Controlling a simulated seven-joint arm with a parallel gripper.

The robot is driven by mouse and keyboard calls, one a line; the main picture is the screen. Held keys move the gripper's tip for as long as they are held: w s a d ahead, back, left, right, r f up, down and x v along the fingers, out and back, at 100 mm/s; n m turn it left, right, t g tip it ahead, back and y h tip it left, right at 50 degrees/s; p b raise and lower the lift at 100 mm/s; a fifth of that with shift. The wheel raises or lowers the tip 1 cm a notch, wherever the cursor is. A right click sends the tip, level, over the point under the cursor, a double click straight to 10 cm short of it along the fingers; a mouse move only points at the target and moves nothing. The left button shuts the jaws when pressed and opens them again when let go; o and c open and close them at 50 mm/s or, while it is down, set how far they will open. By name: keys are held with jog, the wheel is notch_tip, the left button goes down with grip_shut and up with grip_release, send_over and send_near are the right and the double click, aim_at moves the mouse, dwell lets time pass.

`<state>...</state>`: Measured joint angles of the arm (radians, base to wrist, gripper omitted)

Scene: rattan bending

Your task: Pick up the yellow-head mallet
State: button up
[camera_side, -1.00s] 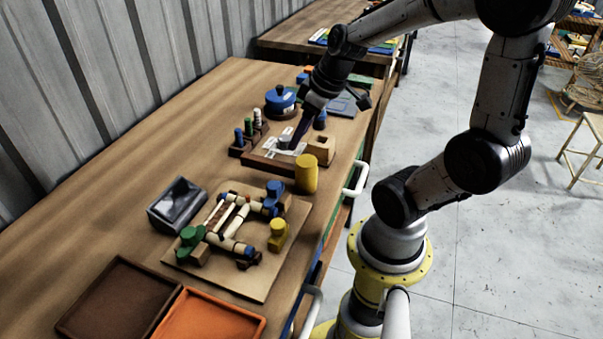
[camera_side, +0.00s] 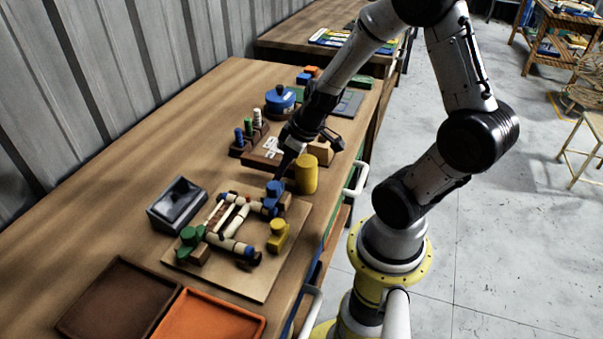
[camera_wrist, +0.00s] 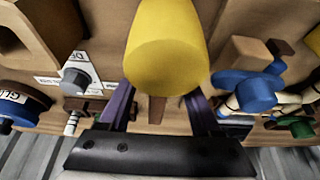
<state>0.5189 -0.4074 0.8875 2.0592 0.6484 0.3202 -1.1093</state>
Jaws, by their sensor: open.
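The mallet's yellow head (camera_side: 306,174) is a thick upright cylinder near the right edge of the bench, behind the bending jig. In the wrist view the yellow head (camera_wrist: 165,48) is large at the top centre. A short brown strip (camera_wrist: 157,110) shows just below it; I cannot tell whether it is the handle. My gripper (camera_side: 281,172) is low, just left of the yellow head in the side view. In the wrist view the two purple fingers of my gripper (camera_wrist: 158,95) are apart, either side of the brown strip, with nothing clearly held.
The bending jig board (camera_side: 255,285) with blue, green and yellow clamps is close in front. A wooden block (camera_side: 322,151) stands behind the yellow head. A blue pot (camera_side: 280,98) and peg rack (camera_side: 237,152) are farther back. Brown (camera_side: 120,300) and orange trays (camera_side: 210,318) lie nearest.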

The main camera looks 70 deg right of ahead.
grip_shut()
dwell(0.3)
jog(key=shift+w+r, duration=0.1)
dwell(0.4)
